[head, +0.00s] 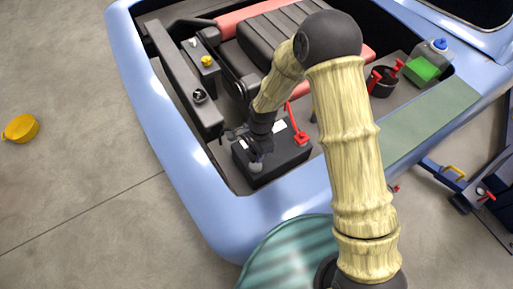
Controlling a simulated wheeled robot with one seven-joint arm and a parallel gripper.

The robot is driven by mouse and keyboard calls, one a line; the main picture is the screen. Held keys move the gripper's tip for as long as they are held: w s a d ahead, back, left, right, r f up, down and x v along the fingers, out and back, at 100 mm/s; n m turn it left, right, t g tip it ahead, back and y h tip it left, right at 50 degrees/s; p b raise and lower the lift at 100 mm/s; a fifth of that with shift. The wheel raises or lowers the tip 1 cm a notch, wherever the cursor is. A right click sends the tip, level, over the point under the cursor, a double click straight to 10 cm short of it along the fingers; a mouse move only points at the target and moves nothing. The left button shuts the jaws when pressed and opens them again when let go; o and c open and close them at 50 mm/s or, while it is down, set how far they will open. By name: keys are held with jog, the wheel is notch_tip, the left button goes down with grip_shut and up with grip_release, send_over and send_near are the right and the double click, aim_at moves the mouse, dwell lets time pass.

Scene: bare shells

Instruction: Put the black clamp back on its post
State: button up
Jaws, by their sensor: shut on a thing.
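The black battery (285,165) sits in the front of the blue car's engine bay. A red clamp (300,138) is at its right side, with a red cable rising from it. A small grey piece, likely the bare post (256,167), shows at the battery's left front. My gripper (259,148) points down over the battery's left part, just behind that grey piece. It is shut on a small dark thing, which appears to be the black clamp (238,133). Dark fingers and dark clamp blend, so the exact grip and any contact with the post are unclear.
A long dark housing (181,77) and a box with a yellow cap (202,66) stand left of the engine. A bottle with green liquid (427,65) stands at right. The blue fender (170,130) edges the bay. My arm covers the bay's middle.

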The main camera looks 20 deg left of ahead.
aim_at(255, 165)
jog(key=shift+f+b, duration=2.2)
jog(key=shift+f, duration=1.05)
jog(key=shift+f+b, duration=0.15)
jog(key=shift+b, duration=0.2)
dwell(0.4)
jog(key=o, duration=1.6)
jog(key=shift+c, duration=0.2)
jog(key=shift+r+p, duration=2.35)
jog(key=shift+r, duration=1.2)
